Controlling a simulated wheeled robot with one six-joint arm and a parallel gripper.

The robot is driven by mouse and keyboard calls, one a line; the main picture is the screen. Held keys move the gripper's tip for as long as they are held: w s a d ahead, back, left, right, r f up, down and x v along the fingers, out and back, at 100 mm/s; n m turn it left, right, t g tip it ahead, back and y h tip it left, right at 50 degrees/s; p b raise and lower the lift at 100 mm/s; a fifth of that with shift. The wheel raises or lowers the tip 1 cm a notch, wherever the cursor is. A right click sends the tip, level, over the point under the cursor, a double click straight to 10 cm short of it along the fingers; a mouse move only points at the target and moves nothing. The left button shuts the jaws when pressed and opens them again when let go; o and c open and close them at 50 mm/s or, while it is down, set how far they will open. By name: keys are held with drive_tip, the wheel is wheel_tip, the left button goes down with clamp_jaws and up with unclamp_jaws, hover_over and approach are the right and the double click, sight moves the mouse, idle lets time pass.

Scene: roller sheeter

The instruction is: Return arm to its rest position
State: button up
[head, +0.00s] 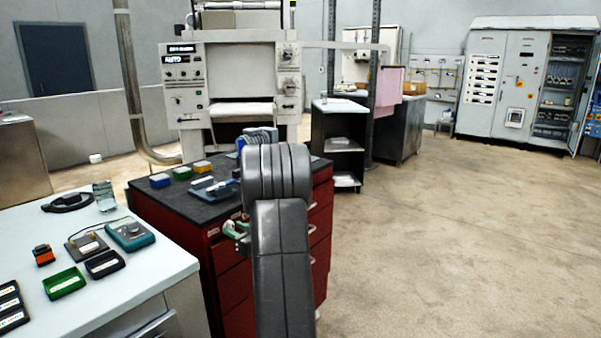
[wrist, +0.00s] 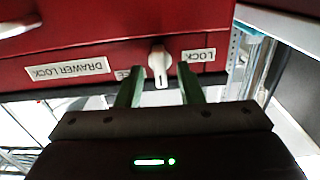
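My arm reaches over the red drawer cabinet (head: 170,235), with its links hiding part of the cabinet front in the head view. My gripper (wrist: 160,72) is open in the wrist view, its two greenish fingers apart. A white lock knob (wrist: 159,60) on the red cabinet front shows between the fingers, with a visible gap on each side. Its handle points down in the picture. A label reading "DRAWER LOCK" (wrist: 67,69) and one reading "LOCK" (wrist: 198,56) appear upside down; another label is partly hidden by a finger.
The dark cabinet top carries several coloured blocks and a blue device. A white table (head: 120,290) with trays (head: 65,283) and instruments stands at left. A large machine (head: 240,75) stands behind. The floor (head: 450,220) at right is clear.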

drive_tip(key=shift+w+a, duration=0.4)
drive_tip(key=shift+a, duration=0.15)
drive_tip(key=shift+d, duration=0.1)
